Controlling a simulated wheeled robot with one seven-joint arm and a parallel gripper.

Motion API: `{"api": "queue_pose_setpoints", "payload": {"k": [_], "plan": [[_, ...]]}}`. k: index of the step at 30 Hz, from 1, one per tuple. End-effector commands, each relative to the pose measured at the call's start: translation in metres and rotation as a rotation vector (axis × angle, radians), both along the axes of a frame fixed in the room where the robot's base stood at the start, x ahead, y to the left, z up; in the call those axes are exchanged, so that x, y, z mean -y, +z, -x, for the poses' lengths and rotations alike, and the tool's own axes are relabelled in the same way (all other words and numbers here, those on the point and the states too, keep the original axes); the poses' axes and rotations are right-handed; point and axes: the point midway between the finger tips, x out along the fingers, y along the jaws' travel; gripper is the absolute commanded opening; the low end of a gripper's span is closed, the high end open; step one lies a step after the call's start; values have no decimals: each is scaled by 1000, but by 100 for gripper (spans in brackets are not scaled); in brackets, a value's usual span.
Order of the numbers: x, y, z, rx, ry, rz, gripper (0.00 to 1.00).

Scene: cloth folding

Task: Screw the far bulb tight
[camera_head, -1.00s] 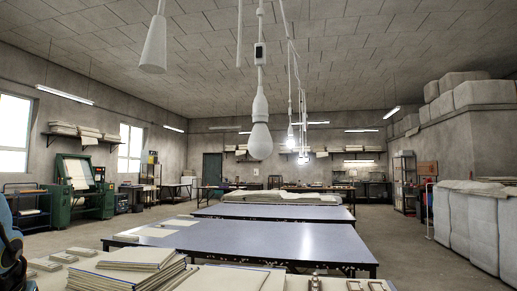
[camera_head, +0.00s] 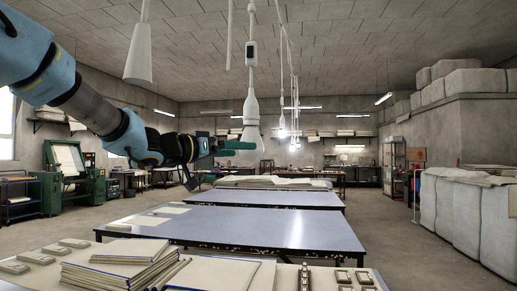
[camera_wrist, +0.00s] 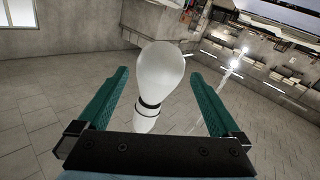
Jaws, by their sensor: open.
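An unlit frosted bulb (camera_head: 251,133) hangs in a white holder (camera_head: 251,105) on a cord above the tables. My gripper (camera_head: 236,146) reaches in from the left at the bulb's height, its green fingers in front of the bulb's lower part. In the wrist view, the bulb (camera_wrist: 160,62) stands between the two open green fingers, with visible gaps on both sides. A dark ring marks its neck, and the white holder (camera_wrist: 146,120) is partly hidden behind my gripper's body. Smaller lit bulbs (camera_head: 281,133) hang farther back.
A white cone-shaped holder (camera_head: 139,55) hangs at the upper left, near my arm. Other cords run back along the ceiling. Below are blue-topped tables (camera_head: 250,228) and stacked cloth (camera_head: 122,262). Covered bales (camera_head: 455,210) stand at the right. Air right of the bulb is clear.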

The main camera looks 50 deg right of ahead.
Motion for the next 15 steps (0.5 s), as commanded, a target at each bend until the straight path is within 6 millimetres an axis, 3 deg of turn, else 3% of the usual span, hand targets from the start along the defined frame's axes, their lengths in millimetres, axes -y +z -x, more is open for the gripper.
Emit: {"api": "queue_pose_setpoints", "payload": {"k": [9, 15], "plan": [[59, 1, 5, -3, -1, 0, 100], [77, 1, 7, 0, 1, 0, 100]]}}
